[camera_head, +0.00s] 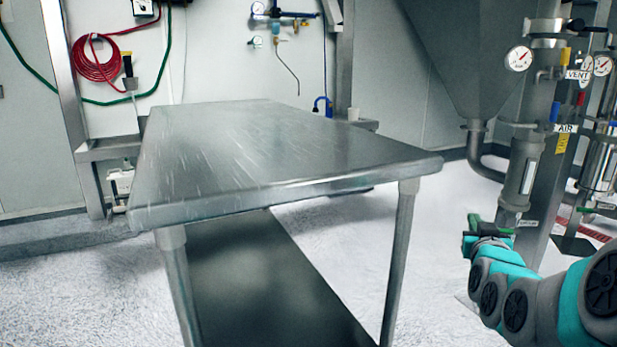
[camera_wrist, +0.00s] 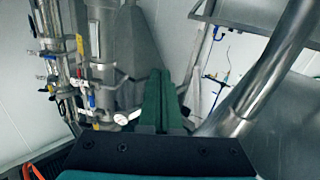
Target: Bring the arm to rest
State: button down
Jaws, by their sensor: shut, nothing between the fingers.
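My gripper (camera_head: 474,222) is at the right of the head view, at the end of my teal and grey arm. It is right of the steel table and in front of the piping, apart from the table. In the wrist view my gripper (camera_wrist: 161,76) shows its two green fingers pressed together, with nothing between them. The fingers point away from the camera toward the grey metal equipment.
A bare steel table (camera_head: 270,150) with a lower shelf (camera_head: 255,280) stands at centre. A steel hopper (camera_head: 470,50) and vertical pipes with gauges (camera_head: 519,58) stand at right. A red hose (camera_head: 95,60) hangs on the back wall. Pale floor (camera_head: 450,195) is clear between table and pipes.

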jog(key=s+a+f+n+g+y+p, duration=0.1)
jog(key=s+a+f+g+y, duration=0.25)
jog(key=s+a+f, duration=0.35)
jog(key=s+a+f+n+g+y, duration=0.1)
jog(key=s+a+f+g+y, duration=0.1)
jog(key=s+a+f+g, duration=0.55)
jog(key=s+a+g, duration=0.3)
jog(key=s, duration=0.8)
jog(key=s+a+f+n+g+p, duration=0.1)
jog(key=s+a+g, duration=0.3)
jog(key=s, duration=0.8)
jog(key=shift+s+a+f+g+p, duration=0.15)
jog(key=shift+a+f+g+p, duration=0.15)
jog(key=shift+a, duration=0.6)
jog(key=shift+y, duration=0.25)
